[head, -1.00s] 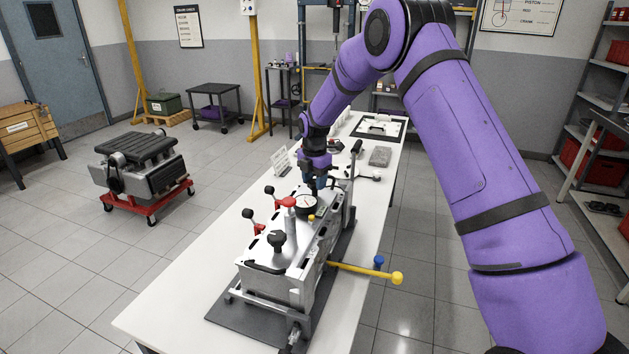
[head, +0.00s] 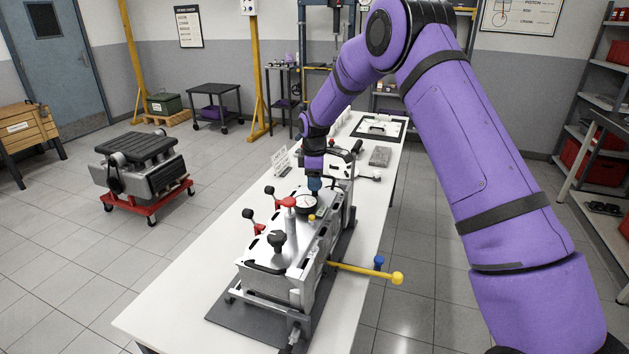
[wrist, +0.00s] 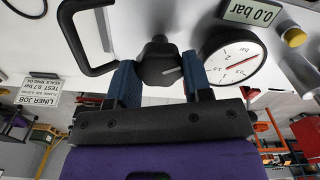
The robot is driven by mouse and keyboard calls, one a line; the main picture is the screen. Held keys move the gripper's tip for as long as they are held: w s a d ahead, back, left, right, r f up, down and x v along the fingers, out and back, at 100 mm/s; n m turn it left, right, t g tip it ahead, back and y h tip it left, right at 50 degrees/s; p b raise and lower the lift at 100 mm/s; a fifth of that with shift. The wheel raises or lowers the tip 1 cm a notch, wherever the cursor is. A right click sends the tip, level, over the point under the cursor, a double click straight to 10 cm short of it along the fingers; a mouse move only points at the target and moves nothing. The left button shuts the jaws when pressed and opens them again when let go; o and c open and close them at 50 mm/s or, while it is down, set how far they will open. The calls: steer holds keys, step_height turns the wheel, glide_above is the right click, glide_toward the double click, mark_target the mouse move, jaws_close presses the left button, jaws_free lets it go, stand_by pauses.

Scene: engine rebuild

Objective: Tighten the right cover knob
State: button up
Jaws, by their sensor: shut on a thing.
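My gripper (head: 315,188) points down at the far end of the grey metal cover (head: 300,255). In the wrist view its two blue fingers (wrist: 159,82) stand on either side of a black cover knob (wrist: 158,60) and are shut on it. The knob has a pale mark on its top. In the head view this knob is hidden behind the gripper and the gauge. A second black knob (head: 277,240) stands free at the near end of the cover.
A round dial gauge (head: 305,203) stands close to my gripper; a display beside it in the wrist view reads 0.0 bar (wrist: 253,12). A black handle (wrist: 82,40) is near the knob. Red clamps (head: 288,202) and a yellow-ended bar (head: 365,270) stick out around the cover.

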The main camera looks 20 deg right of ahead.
steer(key=m, duration=0.6)
steer(key=shift+m, duration=0.3)
steer(key=m, duration=1.1)
steer(key=shift+m, duration=0.3)
steer(key=m, duration=0.6)
steer(key=shift+d, duration=0.1)
steer(key=shift+m, duration=0.3)
steer(key=o, duration=0.9)
steer(key=shift+r, duration=0.15)
step_height(320, 180, up, 10)
steer(key=shift+r, duration=0.25)
